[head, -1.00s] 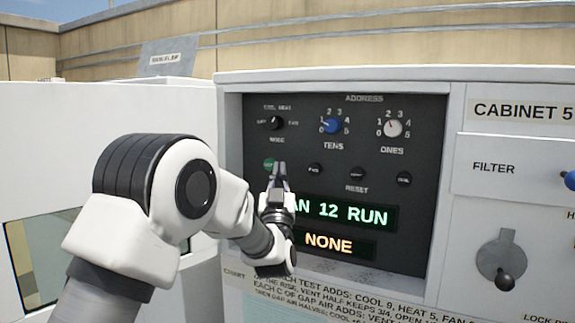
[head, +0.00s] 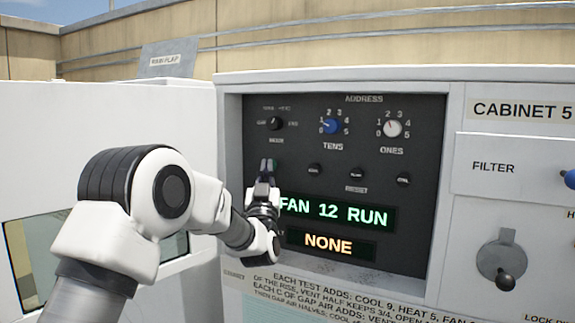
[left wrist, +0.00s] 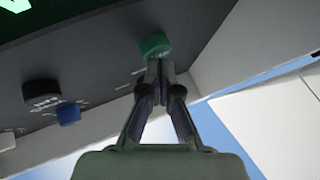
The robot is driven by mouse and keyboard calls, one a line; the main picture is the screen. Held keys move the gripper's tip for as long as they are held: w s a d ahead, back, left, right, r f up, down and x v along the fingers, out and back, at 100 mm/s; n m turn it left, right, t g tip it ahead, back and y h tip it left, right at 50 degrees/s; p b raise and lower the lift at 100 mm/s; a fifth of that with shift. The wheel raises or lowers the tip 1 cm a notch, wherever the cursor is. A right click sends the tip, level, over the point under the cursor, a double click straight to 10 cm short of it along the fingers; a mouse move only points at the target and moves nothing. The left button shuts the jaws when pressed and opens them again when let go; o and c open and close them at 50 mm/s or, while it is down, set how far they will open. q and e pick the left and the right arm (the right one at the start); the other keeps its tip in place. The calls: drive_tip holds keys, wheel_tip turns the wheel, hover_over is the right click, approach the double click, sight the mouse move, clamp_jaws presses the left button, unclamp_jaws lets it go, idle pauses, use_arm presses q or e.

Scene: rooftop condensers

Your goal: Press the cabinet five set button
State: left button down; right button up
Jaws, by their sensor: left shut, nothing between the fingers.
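The control panel (head: 345,110) is the dark recessed face of the cabinet labelled CABINET 5 (head: 522,111). A green button shows in the left wrist view (left wrist: 155,45), at the panel's left side under the mode knob. In the head view my gripper mostly covers it, and its label cannot be read. My left gripper (head: 268,164) is shut and empty, with its fingertips at the green button. In the left wrist view the fingertips (left wrist: 158,66) overlap the button's edge; I cannot tell whether they touch. My right gripper is not in view.
The mode knob (head: 276,123), blue tens knob (head: 330,126) and white ones knob (head: 392,128) sit above several small black buttons. Displays read FAN 12 RUN (head: 335,212) and NONE (head: 328,243). A filter panel (head: 510,170) and a dark-knobbed lever (head: 505,280) are at right.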

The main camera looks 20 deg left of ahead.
use_arm(q)
drive_tip(key=shift+w+a, duration=0.1)
drive_tip(key=shift+a, duration=0.1)
drive_tip(key=shift+w, duration=0.2)
idle(0.5)
drive_tip(key=shift+s, duration=0.1)
drive_tip(key=shift+s+a+b, duration=0.35)
drive_tip(key=shift+s+b, duration=0.4)
drive_tip(key=shift+s, duration=0.1)
